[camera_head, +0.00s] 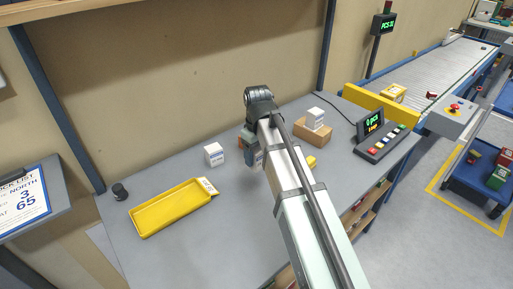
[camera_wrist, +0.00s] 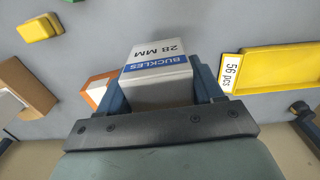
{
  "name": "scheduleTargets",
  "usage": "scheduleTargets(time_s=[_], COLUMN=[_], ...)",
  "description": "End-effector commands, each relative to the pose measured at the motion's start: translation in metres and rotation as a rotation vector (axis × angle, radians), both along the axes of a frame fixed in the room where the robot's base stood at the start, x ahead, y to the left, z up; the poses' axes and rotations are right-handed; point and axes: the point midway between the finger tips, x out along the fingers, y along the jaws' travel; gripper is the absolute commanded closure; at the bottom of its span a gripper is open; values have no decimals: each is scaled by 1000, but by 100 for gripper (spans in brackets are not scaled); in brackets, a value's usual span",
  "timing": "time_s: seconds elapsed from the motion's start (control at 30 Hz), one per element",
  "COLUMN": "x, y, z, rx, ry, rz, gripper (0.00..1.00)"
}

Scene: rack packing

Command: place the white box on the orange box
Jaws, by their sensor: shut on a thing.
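My gripper (camera_wrist: 160,95) is shut on a white box (camera_wrist: 160,68) with a blue band, marked "BUCKLES 28 MM". The box sits between the two fingers, above the grey table. In the head view my arm covers most of the gripper and the held box. An orange box (camera_wrist: 97,90) with a white stripe stands below and to the left of the held box in the wrist view, partly hidden by a finger. The held box appears apart from it, but the gap is hard to judge.
A yellow tray (camera_head: 140,222) lies at left, with another white box (camera_head: 214,154) near it. A brown carton (camera_head: 313,136) bears a small white box (camera_head: 315,117). A yellow box (camera_wrist: 40,27) lies nearby. A dark cylinder (camera_head: 119,191) stands far left; a button panel (camera_head: 381,146) is at right.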

Motion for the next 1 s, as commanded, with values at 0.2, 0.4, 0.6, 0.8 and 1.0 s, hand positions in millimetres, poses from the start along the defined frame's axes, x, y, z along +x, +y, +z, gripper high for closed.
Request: scheduleTargets(time_s=[0.2,0.4,0.6,0.8,1.0], x=[80,147,186,197,195], y=[-8,-5,6,9,9], z=[24,45,56,59,41], rx=[3,3,1,0,-2], ry=[-9,-10,-6,-1,3], rz=[-51,-70,-63,-54,-44], gripper=[70,70,70,70,70])
